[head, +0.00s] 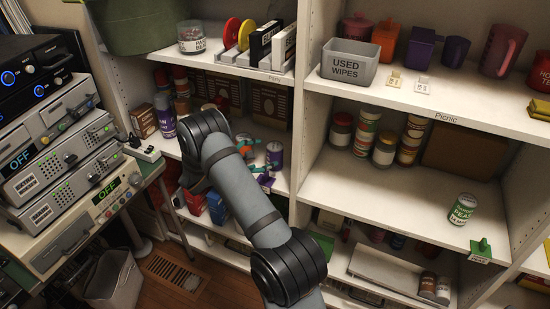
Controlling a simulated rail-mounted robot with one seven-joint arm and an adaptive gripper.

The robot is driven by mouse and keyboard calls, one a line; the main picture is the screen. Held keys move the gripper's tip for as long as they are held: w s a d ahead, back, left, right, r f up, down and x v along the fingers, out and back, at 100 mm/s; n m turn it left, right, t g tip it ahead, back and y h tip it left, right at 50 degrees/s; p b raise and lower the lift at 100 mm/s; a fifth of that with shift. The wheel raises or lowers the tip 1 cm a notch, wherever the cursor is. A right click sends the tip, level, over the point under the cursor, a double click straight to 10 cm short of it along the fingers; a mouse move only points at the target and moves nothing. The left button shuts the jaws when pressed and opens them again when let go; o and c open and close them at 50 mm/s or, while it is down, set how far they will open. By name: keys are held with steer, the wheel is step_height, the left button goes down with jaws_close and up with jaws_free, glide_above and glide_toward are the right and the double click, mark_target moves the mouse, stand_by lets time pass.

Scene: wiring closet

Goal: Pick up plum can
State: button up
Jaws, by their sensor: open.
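A purple can (274,153) with a pale label stands upright on the middle shelf behind my arm, near the shelf's right divider; it looks like the plum can. My gripper (260,161) is small and partly hidden by my forearm and wrist. I cannot tell whether a finger touches the can or how far the can sits between the fingers.
Another purple container (164,116) stands at the shelf's left, beside a brown box (142,121). Brown boxes (270,104) stand behind the can. A white divider (311,110) bounds the bay on the right. Jars (340,130) and a green can (462,209) stand beyond it.

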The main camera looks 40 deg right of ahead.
mark_target(268, 156)
steer(key=x, duration=0.5)
steer(key=shift+d+p, duration=0.2)
steer(key=shift+p, duration=0.2)
steer(key=c, duration=0.3)
steer(key=c, duration=0.9)
